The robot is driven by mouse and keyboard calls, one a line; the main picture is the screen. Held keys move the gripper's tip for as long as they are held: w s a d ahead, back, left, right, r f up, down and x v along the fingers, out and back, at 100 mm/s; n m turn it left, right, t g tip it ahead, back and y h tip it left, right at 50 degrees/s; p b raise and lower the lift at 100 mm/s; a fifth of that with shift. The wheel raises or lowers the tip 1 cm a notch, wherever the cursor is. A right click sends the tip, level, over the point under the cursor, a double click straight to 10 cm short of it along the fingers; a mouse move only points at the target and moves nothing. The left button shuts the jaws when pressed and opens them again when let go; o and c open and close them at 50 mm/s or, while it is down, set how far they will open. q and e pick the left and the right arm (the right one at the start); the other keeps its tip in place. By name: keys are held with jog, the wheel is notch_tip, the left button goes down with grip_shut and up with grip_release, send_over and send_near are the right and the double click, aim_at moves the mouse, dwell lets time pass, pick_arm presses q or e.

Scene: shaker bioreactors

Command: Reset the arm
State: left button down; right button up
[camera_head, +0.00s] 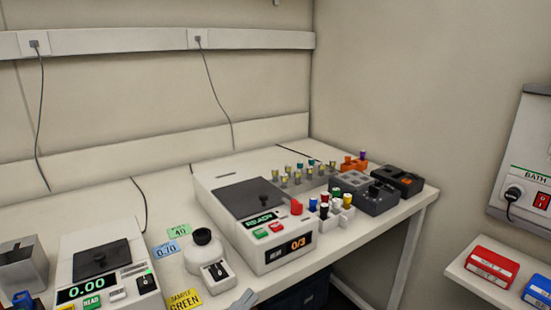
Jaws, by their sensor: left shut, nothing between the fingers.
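My left gripper (243,299) shows only as a small pale tip at the bottom edge of the head view, in front of the table's front edge. It is shut and holds nothing; most of it is cut off by the frame. My right gripper is not in view.
At right, a lower shelf (472,276) carries red and blue boxes below a wall-mounted bath unit (519,167).

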pick_arm(q)
jog(key=s+a+f+n+g+y, duration=0.1)
jog(key=s+a+f+n+y, duration=0.1)
jog(key=a+f+n+y, duration=0.45)
jog(key=s+a+f+n+y, duration=0.1)
jog(key=a+f+n+y, duration=0.15)
jog(key=f, duration=0.65)
jog(key=s+a+f+n+g+y, duration=0.2)
jog(key=s+a+f+g+y, duration=0.2)
jog(key=s+f, duration=0.6)
notch_tip(320, 180, down, 2)
jog(key=shift+s+a+f+g, duration=0.1)
jog(key=shift+s+a+g, duration=0.3)
jog(key=shift+a+g, duration=0.5)
jog(key=shift+a, duration=0.2)
